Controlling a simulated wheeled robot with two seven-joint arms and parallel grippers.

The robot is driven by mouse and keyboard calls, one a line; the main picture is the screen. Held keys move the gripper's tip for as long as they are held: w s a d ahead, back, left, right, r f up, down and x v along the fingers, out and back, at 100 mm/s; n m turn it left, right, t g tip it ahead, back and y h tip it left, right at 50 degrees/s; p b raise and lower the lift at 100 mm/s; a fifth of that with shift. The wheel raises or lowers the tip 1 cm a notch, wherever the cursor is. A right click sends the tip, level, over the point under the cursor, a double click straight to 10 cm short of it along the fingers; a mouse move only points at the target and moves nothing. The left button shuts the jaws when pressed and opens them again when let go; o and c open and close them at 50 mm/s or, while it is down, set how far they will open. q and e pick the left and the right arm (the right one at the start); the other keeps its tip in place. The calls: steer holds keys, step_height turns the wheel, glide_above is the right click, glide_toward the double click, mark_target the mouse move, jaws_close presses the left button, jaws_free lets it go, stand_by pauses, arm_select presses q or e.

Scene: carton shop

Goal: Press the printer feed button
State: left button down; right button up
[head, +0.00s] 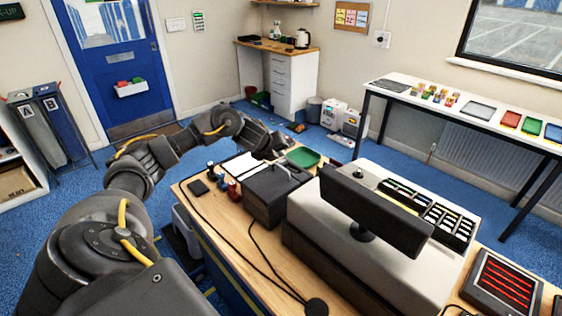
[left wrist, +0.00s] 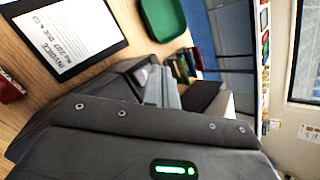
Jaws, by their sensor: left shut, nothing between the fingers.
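The printer is most likely the black box (head: 274,198) on the wooden desk, left of the grey till. Its feed button is too small to make out. My left gripper (head: 279,149) is shut and empty. In the head view it appears just above and behind the black box, with its tip near the green tray; I cannot tell whether it touches anything. In the left wrist view my gripper's dark body fills the lower half and hides what lies beneath it. My right gripper is in neither view.
A clipboard with an invoice (left wrist: 75,38) and a green tray (head: 304,157) lie behind the box. Red stamps (head: 233,190) and a black cable stand left of it. The till with its dark screen (head: 372,208) stands close on the right.

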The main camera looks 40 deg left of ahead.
mark_target(279, 162)
arm_select(q)
steer(key=shift+f, duration=0.15)
steer(key=shift+f+b, duration=0.3)
steer(key=shift+f+b, duration=0.35)
steer(key=shift+f, duration=0.1)
stand_by(0.8)
steer(key=shift+r, duration=0.1)
steer(key=shift+r+p, duration=0.8)
steer(key=shift+p, duration=0.05)
step_height(279, 162, up, 5)
steer(key=p, duration=0.4)
steer(key=shift+p, duration=0.3)
stand_by(0.6)
